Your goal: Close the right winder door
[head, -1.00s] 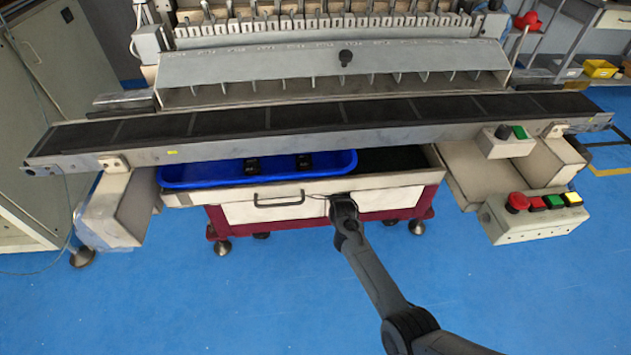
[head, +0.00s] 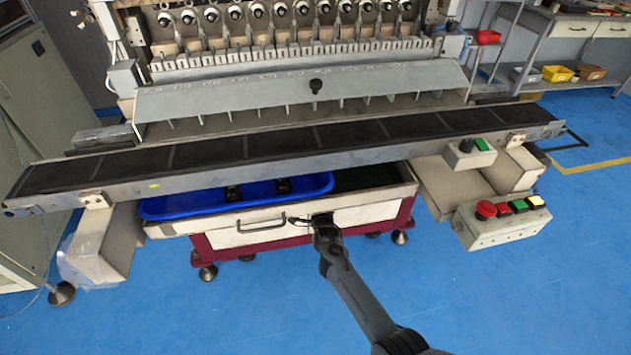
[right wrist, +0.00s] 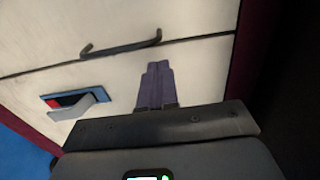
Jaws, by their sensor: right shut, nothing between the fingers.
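The low winder unit below the conveyor has a pale front with two panels. The left panel (head: 238,233) carries a dark handle (head: 262,224), and the right panel (head: 370,213) is plain. Behind this front, the open top shows a blue tray (head: 160,208). My right gripper (head: 322,221) is at the front between the two panels. In the right wrist view its fingers (right wrist: 155,85) are shut and empty, pointing at the pale front. A dark handle (right wrist: 120,43) and a seam lie beyond them. I cannot tell whether the fingertips touch it. My left gripper is not in view.
A long conveyor (head: 300,148) spans above the unit. A control box with coloured buttons (head: 500,222) stands to the right. A grey cabinet (head: 28,150) is at the left. Blue floor in front is clear around my arm.

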